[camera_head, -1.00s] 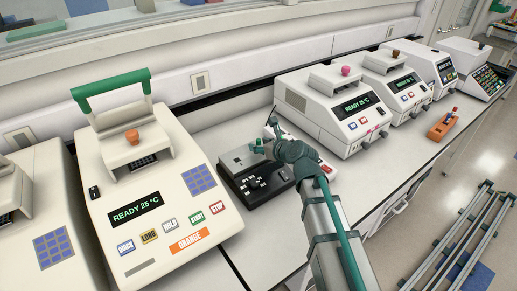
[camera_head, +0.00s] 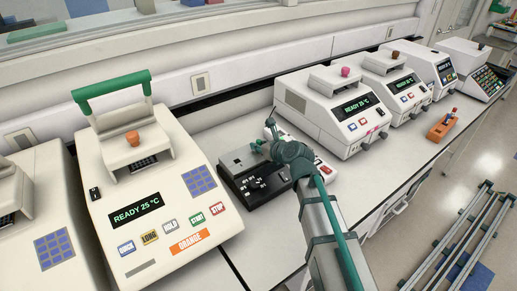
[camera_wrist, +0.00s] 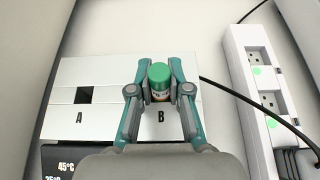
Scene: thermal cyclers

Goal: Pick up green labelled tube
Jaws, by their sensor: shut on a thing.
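The green labelled tube (camera_wrist: 160,76) shows in the wrist view as a green cap over a pale body. My gripper (camera_wrist: 160,92) is shut on it, with one finger on each side. The tube is over the block marked B, beside the block marked A with its dark square hole (camera_wrist: 82,95). I cannot tell whether the tube's lower end is still inside block B. In the head view my gripper (camera_head: 262,146) is over the black dry-block heater (camera_head: 238,160), and the tube is too small there to make out clearly.
A white power strip (camera_wrist: 258,90) with a black cable lies right of the heater. A large cycler with an orange label (camera_head: 150,200) stands left of it, and a white cycler (camera_head: 345,105) stands to the right. An orange rack (camera_head: 441,127) sits farther right.

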